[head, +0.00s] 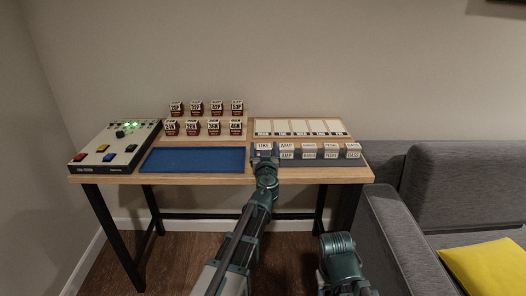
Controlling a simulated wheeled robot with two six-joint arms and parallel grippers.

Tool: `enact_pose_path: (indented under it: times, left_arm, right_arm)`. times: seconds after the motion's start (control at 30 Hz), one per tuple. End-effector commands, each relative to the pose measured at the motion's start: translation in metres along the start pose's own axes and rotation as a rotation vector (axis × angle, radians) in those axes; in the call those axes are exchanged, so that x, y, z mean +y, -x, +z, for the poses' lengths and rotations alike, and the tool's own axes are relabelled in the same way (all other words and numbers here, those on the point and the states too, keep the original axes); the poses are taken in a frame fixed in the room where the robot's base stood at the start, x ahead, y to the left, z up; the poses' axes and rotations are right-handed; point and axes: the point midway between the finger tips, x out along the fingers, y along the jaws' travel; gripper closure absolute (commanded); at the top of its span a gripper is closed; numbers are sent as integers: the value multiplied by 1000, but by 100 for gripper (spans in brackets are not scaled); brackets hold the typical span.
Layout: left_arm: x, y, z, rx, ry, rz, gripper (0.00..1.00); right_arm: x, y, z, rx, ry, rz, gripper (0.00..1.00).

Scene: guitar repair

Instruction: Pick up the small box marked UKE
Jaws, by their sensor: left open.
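The small box marked UKE (264,146) stands at the left end of a front row of small grey boxes with white labels, on the right half of the table. My left gripper (264,154) is open at this box, reaching in from the front. The gripper hides the lower front of the box. I cannot tell whether the fingers touch it.
The neighbouring box marked AMP (287,155) stands close to the right. A blue mat (194,160) lies to the left. A control box (116,145) with coloured buttons stands farther left. Red-and-white boxes (192,127) and a pale sectioned tray (302,127) are behind.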

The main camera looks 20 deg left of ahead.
Motion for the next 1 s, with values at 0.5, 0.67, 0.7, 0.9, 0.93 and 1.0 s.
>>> enact_pose_path:
  times: [0.5, 0.67, 0.7, 0.9, 0.93, 1.0]
  left_arm:
    - [0, 1, 0, 0, 0, 0, 85]
    - [0, 1, 0, 0, 0, 0, 89]
    - [0, 1, 0, 0, 0, 0, 89]
    - [0, 1, -4, 0, 0, 0, 89]
    - [0, 1, -6, 0, 0, 0, 89]
    - [1, 1, -11, 0, 0, -1, 89]
  right_arm:
    - [0, 0, 0, 0, 0, 0, 50]
    - [0, 0, 0, 0, 0, 0, 50]
    - [0, 0, 0, 0, 0, 0, 50]
    - [0, 4, 0, 0, 0, 0, 50]
    - [1, 6, 0, 0, 0, 0, 50]
    - [1, 11, 1, 0, 0, 0, 50]
